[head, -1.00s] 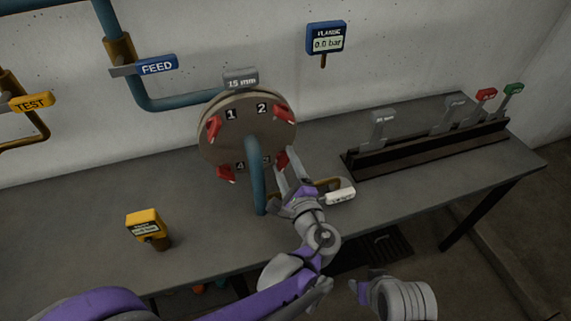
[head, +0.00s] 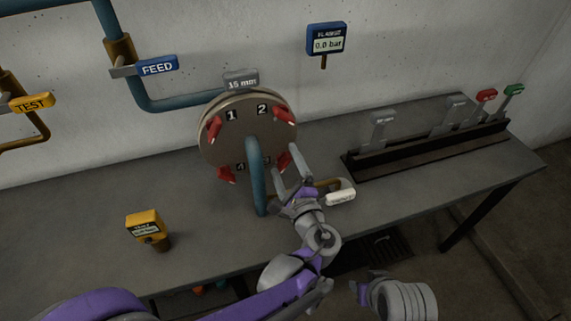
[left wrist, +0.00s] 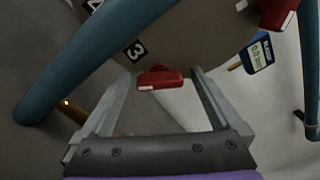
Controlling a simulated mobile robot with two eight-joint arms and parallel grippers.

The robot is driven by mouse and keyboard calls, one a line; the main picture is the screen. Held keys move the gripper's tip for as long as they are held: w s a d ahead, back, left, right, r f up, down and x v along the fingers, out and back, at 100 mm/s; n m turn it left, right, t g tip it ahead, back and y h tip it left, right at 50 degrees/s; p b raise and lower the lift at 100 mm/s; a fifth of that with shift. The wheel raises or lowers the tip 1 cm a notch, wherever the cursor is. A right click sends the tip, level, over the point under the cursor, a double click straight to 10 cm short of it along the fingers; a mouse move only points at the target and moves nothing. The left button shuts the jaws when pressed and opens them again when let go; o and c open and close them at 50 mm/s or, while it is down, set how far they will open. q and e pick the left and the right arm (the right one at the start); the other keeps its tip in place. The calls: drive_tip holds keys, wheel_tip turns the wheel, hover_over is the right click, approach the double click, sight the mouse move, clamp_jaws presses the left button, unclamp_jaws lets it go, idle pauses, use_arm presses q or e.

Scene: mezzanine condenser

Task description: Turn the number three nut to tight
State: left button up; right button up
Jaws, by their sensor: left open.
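The round plate (head: 222,150) on the bench carries red nuts at the numbers 1, 2, 3 and 4. The number three nut (head: 284,162) is a red bar at the plate's lower right. In the left wrist view this nut (left wrist: 160,78) lies nearly level, close to the black "3" label (left wrist: 135,50). My left gripper (head: 287,161) is open, its fingers on either side of the nut; gaps show in the wrist view (left wrist: 165,72), so it is not clamped. Part of my right arm (head: 398,300) shows at the bottom; its fingers are unclear.
A blue pipe (head: 257,185) rises before the plate, left of my left gripper. A white-tagged brass pipe (head: 340,197) lies to its right. A yellow gauge (head: 146,225) stands at left. A blue gauge (head: 326,42) reads 0.0 bar.

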use_arm(q)
drive_tip(key=v, duration=1.1)
use_arm(e)
drive_tip(key=shift+f, duration=0.15)
use_arm(q)
drive_tip(key=shift+w, duration=0.1)
